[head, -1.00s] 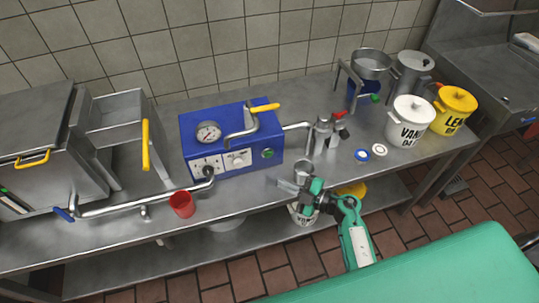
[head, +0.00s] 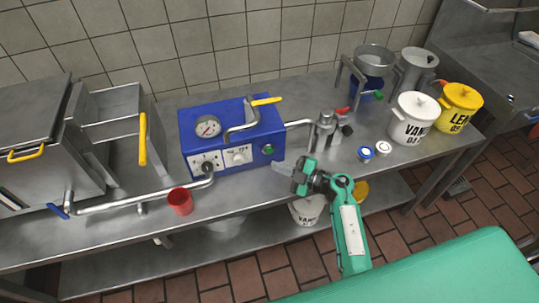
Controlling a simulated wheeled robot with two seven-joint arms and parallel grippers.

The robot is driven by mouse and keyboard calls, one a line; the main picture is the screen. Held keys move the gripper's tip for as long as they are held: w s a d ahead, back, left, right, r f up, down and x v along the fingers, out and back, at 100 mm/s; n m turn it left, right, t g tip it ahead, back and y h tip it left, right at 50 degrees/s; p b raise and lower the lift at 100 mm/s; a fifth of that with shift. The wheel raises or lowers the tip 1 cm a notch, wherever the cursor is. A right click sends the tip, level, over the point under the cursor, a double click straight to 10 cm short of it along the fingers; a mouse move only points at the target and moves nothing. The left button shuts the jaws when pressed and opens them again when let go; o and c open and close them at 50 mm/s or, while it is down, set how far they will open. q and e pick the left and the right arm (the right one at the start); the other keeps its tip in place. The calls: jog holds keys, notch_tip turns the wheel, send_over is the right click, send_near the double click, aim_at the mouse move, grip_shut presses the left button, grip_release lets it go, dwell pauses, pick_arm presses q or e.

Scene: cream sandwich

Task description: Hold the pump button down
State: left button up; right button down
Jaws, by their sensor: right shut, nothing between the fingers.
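The blue pump box (head: 196,133) stands on the steel counter, with a gauge, dials and a yellow-handled pipe. A round green button (head: 267,149) is on the right of its front face. My right gripper (head: 278,168) is shut and empty, its fingertips just below and right of the green button in the picture. I see no clear contact; the exact gap in depth cannot be told. The button is visible and not covered. My left gripper is not in view.
A red cup (head: 180,201) stands at the counter's front edge by a long steel pipe (head: 140,199). A steel valve fitting (head: 325,130), two small lids (head: 366,153) and a white vanilla pot (head: 412,122) stand to the right. A steel fryer-like unit (head: 40,135) is at left.

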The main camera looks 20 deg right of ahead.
aim_at(265, 153)
jog(key=shift+w, duration=1.25)
jog(key=shift+w+r, duration=0.1)
dwell(1.1)
jog(key=shift+w, duration=0.3)
jog(key=shift+w+a+p, duration=0.1)
jog(key=shift+w+p, duration=0.2)
jog(key=shift+w, duration=0.15)
dwell(1.0)
